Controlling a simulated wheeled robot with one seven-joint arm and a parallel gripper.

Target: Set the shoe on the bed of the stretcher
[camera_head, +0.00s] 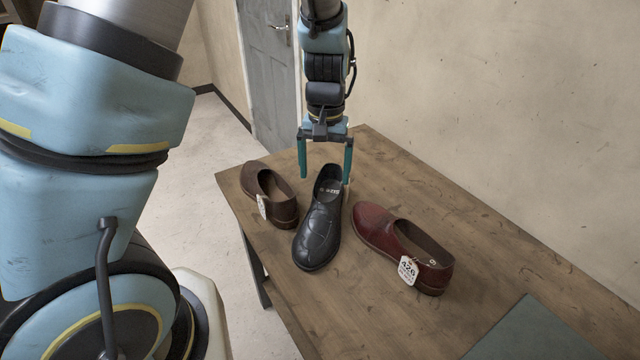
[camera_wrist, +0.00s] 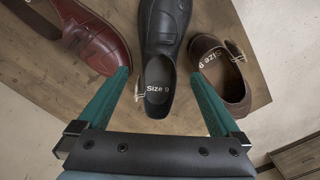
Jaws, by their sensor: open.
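My gripper (camera_head: 326,160) is open, its teal fingers pointing down over the heel end of a black shoe (camera_head: 318,232). In the wrist view the fingers of my gripper (camera_wrist: 163,85) are spread on either side of the black shoe (camera_wrist: 160,40), whose insole reads "Size 9". Nothing is held. A brown shoe (camera_head: 280,205) with a tag lies to its left, and a dark red shoe (camera_head: 378,228) with a tag reading 426 lies to its right. In the wrist view the red shoe (camera_wrist: 85,35) is left and the brown shoe (camera_wrist: 222,75) right. I see no stretcher.
All three shoes stand on a wooden table (camera_head: 480,270) against a wall. A dark green flat mat (camera_head: 535,335) lies at the table's near right. Table surface between the red shoe and the mat is clear. A grey door (camera_head: 265,75) is behind.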

